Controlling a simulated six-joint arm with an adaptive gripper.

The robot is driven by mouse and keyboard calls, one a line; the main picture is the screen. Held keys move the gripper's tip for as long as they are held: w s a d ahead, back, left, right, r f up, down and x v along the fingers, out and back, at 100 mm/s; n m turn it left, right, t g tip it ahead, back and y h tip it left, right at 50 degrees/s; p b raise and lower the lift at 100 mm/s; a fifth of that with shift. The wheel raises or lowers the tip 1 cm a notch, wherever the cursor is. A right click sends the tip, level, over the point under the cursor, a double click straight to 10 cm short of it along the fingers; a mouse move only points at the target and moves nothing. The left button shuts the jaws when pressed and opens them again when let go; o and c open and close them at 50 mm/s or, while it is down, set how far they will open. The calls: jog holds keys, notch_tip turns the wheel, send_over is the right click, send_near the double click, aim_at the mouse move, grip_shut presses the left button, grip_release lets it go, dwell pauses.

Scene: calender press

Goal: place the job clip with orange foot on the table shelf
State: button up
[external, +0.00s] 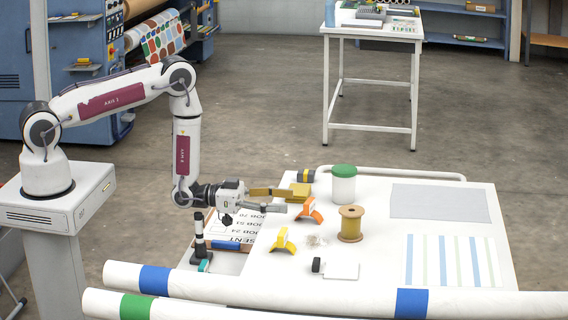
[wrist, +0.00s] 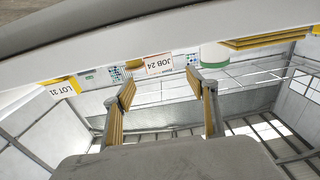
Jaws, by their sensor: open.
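An orange clip-like piece (external: 311,209) stands on the white table (external: 380,268), just right of my gripper's tips; I take it for the job clip with orange foot, but its details are too small to confirm. My gripper (external: 289,200) is level above the table's left part, its two fingers apart and nothing between them. In the wrist view my gripper (wrist: 161,88) shows both yellow-padded fingers spread. A similar yellow piece (external: 283,241) stands nearer the camera. I cannot make out the table shelf with certainty.
A green-lidded white jar (external: 344,186) and a spool (external: 350,224) stand right of the orange piece. A black-and-white post with teal foot (external: 200,242) stands left. Long white rolls (external: 260,289) cross the front. In the wrist view, a JOB 24 card (wrist: 159,64) appears upside down.

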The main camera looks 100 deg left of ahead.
aim_at(309, 205)
jog(key=shift+w, duration=0.1)
jog(key=shift+w, duration=1.2)
jog(key=shift+w+f, duration=0.25)
jog(key=shift+w, duration=0.5)
jog(key=shift+w+f, duration=0.2)
jog(key=shift+w, duration=1.65)
jog(key=c, duration=1.1)
